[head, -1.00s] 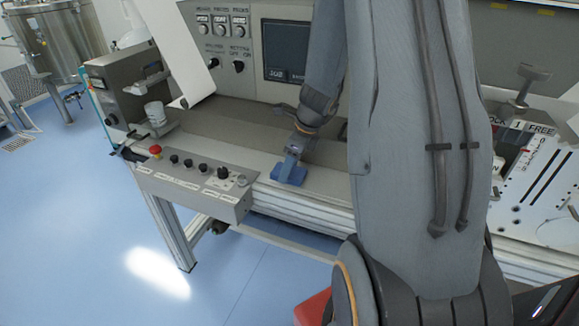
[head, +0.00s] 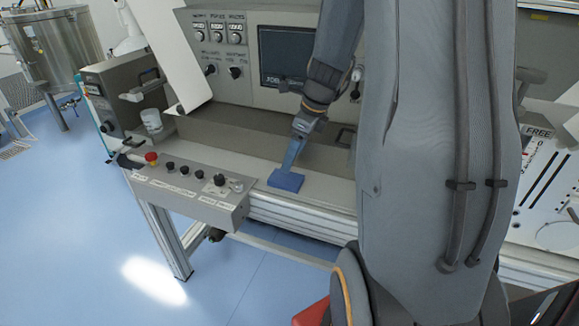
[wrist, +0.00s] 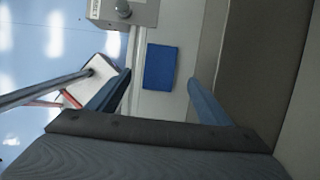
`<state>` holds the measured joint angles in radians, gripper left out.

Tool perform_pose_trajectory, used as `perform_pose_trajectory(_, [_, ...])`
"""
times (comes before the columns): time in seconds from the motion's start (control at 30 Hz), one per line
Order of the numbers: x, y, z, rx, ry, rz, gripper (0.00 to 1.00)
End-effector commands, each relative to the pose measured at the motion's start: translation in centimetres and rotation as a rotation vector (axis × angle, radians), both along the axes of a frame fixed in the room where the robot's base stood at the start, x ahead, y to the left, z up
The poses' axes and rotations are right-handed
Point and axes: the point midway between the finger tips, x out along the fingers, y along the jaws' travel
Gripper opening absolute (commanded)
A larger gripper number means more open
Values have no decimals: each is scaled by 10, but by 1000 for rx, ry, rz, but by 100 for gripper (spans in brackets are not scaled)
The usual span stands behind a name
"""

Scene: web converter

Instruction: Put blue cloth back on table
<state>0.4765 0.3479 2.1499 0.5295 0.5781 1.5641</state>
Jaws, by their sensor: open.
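The blue cloth (head: 286,181) is a small flat blue rectangle. It lies on the light table surface (head: 325,194) near the front edge, right of the control box. In the wrist view the cloth (wrist: 160,67) lies flat beyond my fingertips, within the gap between them. My gripper (head: 293,152) is above the cloth, pointing down. In the wrist view its two blue fingers (wrist: 158,78) are spread wide with nothing between them.
A control box (head: 195,188) with a red button and several black knobs sits left of the cloth. A machine panel with a dark screen (head: 285,55) stands behind. The blue floor lies in front.

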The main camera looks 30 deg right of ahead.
Motion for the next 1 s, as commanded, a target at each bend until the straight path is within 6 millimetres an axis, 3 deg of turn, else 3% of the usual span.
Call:
perform_pose_trajectory(0.2, [-6,-6,29,0,-3,-2,73])
perform_pose_trajectory(0.37, [-10,-5,37,-6,-1,20,73])
perform_pose_trajectory(0.47, [-16,9,36,-44,-8,145,73])
perform_pose_trajectory(0.57, [-27,35,31,-121,-26,410,73])
perform_pose_trajectory(0.8, [-72,107,15,-349,-92,1321,73])
perform_pose_trajectory(1.0, [-108,149,5,-484,-153,2008,73])
